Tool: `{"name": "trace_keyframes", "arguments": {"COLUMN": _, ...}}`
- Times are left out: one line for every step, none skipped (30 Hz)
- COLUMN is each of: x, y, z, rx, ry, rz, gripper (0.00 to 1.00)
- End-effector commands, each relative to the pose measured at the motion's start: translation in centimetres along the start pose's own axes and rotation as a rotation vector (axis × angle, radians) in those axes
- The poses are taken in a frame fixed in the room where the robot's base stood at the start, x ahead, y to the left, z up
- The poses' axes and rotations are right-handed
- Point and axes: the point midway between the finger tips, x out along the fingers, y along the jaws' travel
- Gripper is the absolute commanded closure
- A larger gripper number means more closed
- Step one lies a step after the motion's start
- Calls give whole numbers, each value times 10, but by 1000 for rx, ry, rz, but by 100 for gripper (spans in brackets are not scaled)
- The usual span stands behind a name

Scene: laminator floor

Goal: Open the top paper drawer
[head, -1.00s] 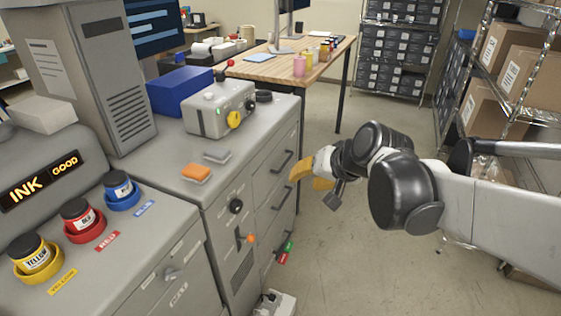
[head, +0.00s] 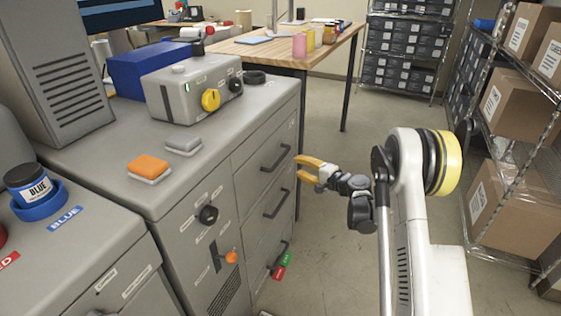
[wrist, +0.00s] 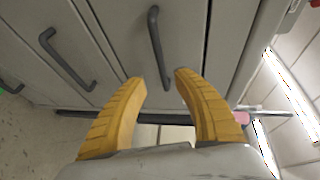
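The grey cabinet has a stack of drawers with dark bar handles, all looking shut. The top drawer (head: 250,152) has its handle (head: 276,158) near the cabinet's right edge; in the wrist view this handle (wrist: 156,45) lies ahead of the fingers. The middle drawer's handle (head: 278,203) is below it and shows to the left in the wrist view (wrist: 64,60). My gripper (head: 299,168) has yellow fingers, spread apart and empty. In the wrist view my gripper (wrist: 160,78) points at the drawer fronts, with the top handle roughly in line with the gap. I see no contact.
Red and green tags (head: 282,266) hang by the lowest handle. A wooden table (head: 282,52) stands behind. Shelves with cartons (head: 510,85) stand right; the floor between is clear.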

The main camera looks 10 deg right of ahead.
Motion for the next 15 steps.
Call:
{"name": "trace_keyframes", "arguments": {"x": 5, "y": 1, "z": 0, "rx": 1, "ry": -1, "rz": -2, "gripper": 64}}
{"name": "trace_keyframes", "arguments": {"x": 8, "y": 1, "z": 0, "rx": 1, "ry": -1, "rz": -2, "gripper": 64}}
{"name": "trace_keyframes", "arguments": {"x": 14, "y": 1, "z": 0, "rx": 1, "ry": -1, "rz": -1, "gripper": 64}}
{"name": "trace_keyframes", "arguments": {"x": 19, "y": 2, "z": 0, "rx": 1, "ry": -1, "rz": -1, "gripper": 64}}
{"name": "trace_keyframes", "arguments": {"x": 25, "y": 2, "z": 1, "rx": 1, "ry": -2, "rz": -1, "gripper": 64}}
{"name": "trace_keyframes", "arguments": {"x": 33, "y": 2, "z": 1, "rx": 1, "ry": -3, "rz": -1, "gripper": 64}}
{"name": "trace_keyframes", "arguments": {"x": 39, "y": 3, "z": 1, "rx": 1, "ry": -3, "rz": -1, "gripper": 64}}
{"name": "trace_keyframes", "arguments": {"x": 46, "y": 2, "z": 1, "rx": 1, "ry": -2, "rz": -1, "gripper": 64}}
{"name": "trace_keyframes", "arguments": {"x": 54, "y": 2, "z": 1, "rx": 0, "ry": -2, "rz": -1, "gripper": 64}}
{"name": "trace_keyframes", "arguments": {"x": 60, "y": 2, "z": 2, "rx": 0, "ry": -3, "rz": -1, "gripper": 64}}
{"name": "trace_keyframes", "arguments": {"x": 66, "y": 3, "z": 1, "rx": 0, "ry": -3, "rz": -1, "gripper": 64}}
{"name": "trace_keyframes", "arguments": {"x": 73, "y": 2, "z": 1, "rx": 0, "ry": -2, "rz": -1, "gripper": 64}}
{"name": "trace_keyframes", "arguments": {"x": 78, "y": 2, "z": 1, "rx": 0, "ry": -1, "rz": -1, "gripper": 64}}
{"name": "trace_keyframes", "arguments": {"x": 83, "y": 2, "z": 1, "rx": 0, "ry": -2, "rz": 0, "gripper": 64}}
{"name": "trace_keyframes", "arguments": {"x": 89, "y": 2, "z": 1, "rx": 0, "ry": -2, "rz": 0, "gripper": 64}}
